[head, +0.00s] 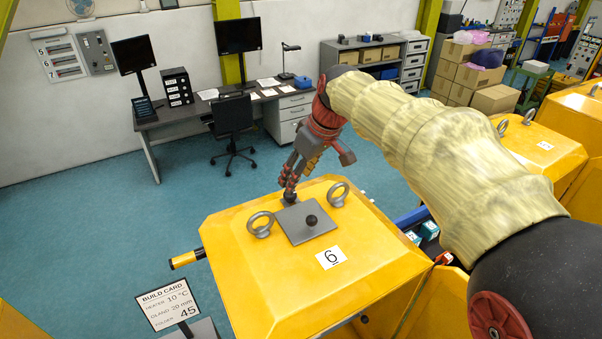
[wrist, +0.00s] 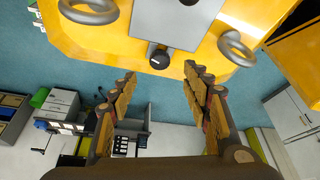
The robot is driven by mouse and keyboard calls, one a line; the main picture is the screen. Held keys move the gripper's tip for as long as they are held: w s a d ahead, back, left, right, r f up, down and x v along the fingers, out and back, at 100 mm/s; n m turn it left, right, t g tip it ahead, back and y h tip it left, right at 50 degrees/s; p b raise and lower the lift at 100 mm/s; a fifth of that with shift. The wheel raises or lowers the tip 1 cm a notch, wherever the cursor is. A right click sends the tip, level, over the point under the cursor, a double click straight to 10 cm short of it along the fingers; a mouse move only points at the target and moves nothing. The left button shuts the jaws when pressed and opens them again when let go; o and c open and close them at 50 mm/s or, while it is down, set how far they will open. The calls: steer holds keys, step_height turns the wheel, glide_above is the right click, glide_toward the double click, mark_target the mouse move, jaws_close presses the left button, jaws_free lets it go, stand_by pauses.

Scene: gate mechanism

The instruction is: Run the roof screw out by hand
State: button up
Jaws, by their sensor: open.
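The yellow housing (head: 245,262), labelled 6, has a grey plate (head: 296,232) on its roof. I take this as the roof screw. My gripper (head: 289,195) points down at the plate's far edge. In the wrist view its two fingers (wrist: 158,74) are spread apart, with the screw head between and just beyond their tips. Nothing is held, and contact cannot be told.
Two lifting eyes (head: 261,225) (head: 338,194) flank the plate. A black ball knob (head: 311,220) stands on the plate. A build card (head: 168,304) stands at the lower left. The floor (head: 95,225) behind the housing is clear up to the desk (head: 190,118) and chair (head: 233,117).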

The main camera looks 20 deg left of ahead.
steer(key=shift+p+x, duration=0.85)
steer(key=shift+x, duration=2.75)
steer(key=shift+d, duration=0.15)
steer(key=c, duration=1.2)
